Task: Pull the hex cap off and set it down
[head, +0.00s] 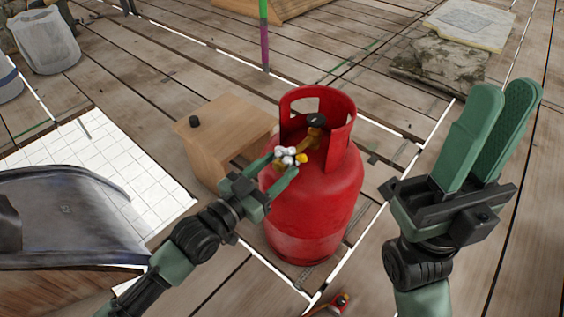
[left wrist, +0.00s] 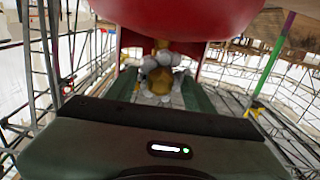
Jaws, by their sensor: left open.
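A red gas cylinder (head: 312,205) stands upright with a brass valve (head: 312,140) inside its collar, topped by a dark knob (head: 316,119). A cluster of whitish round pieces (head: 290,153) sits at the valve's near side. My left gripper (head: 282,167) is open, its fingers either side of that cluster; contact is unclear. The left wrist view shows the cluster (left wrist: 160,76) between the fingers. A small black cap-like piece (head: 194,121) rests on a wooden box (head: 228,133); I cannot tell whether it is the hex cap. My right gripper (head: 507,92) is open and empty, right of the cylinder.
A grey tarp-like sheet (head: 75,215) and white tiled panel (head: 125,165) lie left. A translucent bin (head: 45,42) stands at far left. A stone block (head: 440,65) is at back right. A small red object (head: 340,302) lies in front. Plank floor is partly clear.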

